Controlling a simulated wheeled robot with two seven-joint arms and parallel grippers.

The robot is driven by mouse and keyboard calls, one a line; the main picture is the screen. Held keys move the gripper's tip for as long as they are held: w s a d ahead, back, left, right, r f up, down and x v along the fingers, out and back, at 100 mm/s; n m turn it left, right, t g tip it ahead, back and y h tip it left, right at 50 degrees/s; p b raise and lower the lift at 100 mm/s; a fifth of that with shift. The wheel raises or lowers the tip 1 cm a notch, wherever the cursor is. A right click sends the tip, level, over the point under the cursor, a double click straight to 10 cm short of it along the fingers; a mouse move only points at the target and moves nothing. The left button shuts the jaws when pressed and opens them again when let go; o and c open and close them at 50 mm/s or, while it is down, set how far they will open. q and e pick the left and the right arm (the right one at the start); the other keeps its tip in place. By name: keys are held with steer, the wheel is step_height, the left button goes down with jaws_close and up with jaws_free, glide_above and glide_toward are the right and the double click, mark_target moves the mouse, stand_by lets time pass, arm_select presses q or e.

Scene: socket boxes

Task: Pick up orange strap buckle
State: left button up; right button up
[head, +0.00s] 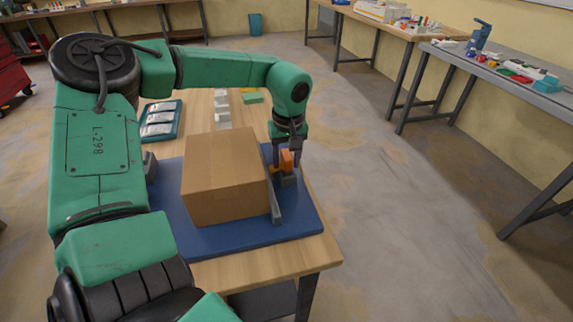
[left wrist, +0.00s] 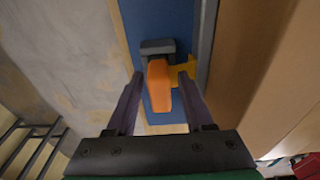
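The orange strap buckle (head: 287,160) stands on a small grey block (head: 288,180) at the right edge of the blue mat, right of the cardboard box (head: 226,176). My left gripper (head: 288,165) points down over it, with its fingers on either side. In the left wrist view the orange buckle (left wrist: 158,88) lies between the open fingers of the left gripper (left wrist: 160,80), with gaps visible on both sides. A yellow piece (left wrist: 183,70) sits beside the buckle. My right gripper is not in view.
A grey bar (head: 274,202) stands between box and buckle. The blue mat (head: 245,238) lies on a wooden table (head: 318,250). Open floor lies to the right.

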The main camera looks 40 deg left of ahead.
arm_select(q)
jaws_close()
